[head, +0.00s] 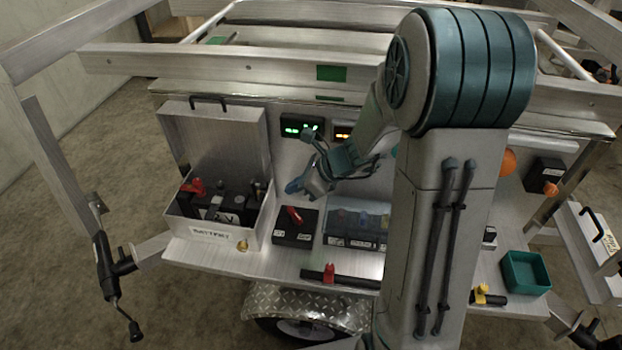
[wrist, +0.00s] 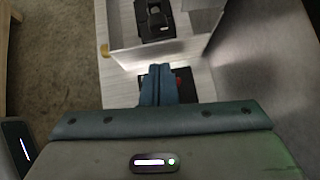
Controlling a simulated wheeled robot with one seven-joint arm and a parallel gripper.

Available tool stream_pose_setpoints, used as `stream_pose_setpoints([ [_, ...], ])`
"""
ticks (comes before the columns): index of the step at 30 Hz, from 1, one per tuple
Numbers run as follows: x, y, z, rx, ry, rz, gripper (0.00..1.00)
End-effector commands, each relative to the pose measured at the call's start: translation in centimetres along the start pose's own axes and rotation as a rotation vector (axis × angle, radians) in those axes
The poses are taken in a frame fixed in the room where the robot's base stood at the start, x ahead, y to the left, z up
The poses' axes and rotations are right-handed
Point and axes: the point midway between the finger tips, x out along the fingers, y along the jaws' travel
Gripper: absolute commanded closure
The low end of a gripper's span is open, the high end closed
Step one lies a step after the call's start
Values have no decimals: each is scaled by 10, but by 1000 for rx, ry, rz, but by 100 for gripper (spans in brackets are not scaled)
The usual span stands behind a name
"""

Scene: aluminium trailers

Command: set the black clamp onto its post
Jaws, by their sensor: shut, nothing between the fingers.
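An open metal battery box (head: 205,233) stands at the left of the trailer shelf, with its lid up. Inside is a dark battery (head: 232,203) with a red clamp (head: 193,187) at its left. Dark parts stand at the battery's right, but I cannot tell for certain which is the black clamp or its post. The wrist view shows a black part (wrist: 154,24) inside the box. My gripper (head: 291,187) is shut and empty, right of the box and above a black switch box. Its closed fingers also show in the wrist view (wrist: 160,70).
The black switch box (head: 291,238) with a red handle sits right of the battery box. A clear-covered case (head: 352,240) is further right. A black bar with a red knob (head: 329,272) lies at the shelf's front. A green tray (head: 525,270) is at far right.

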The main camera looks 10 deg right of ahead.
Motion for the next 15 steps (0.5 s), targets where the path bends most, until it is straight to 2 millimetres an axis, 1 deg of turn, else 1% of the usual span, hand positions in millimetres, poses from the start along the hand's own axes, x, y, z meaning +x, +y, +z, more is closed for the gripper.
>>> stream_pose_setpoints([
  [1,10,1,1,-1,1,4,100],
  [3,16,0,12,-3,0,2,100],
  [6,25,0,19,-1,0,2,100],
  [10,32,0,25,-1,0,0,100],
  [15,34,0,27,-1,0,0,100],
])
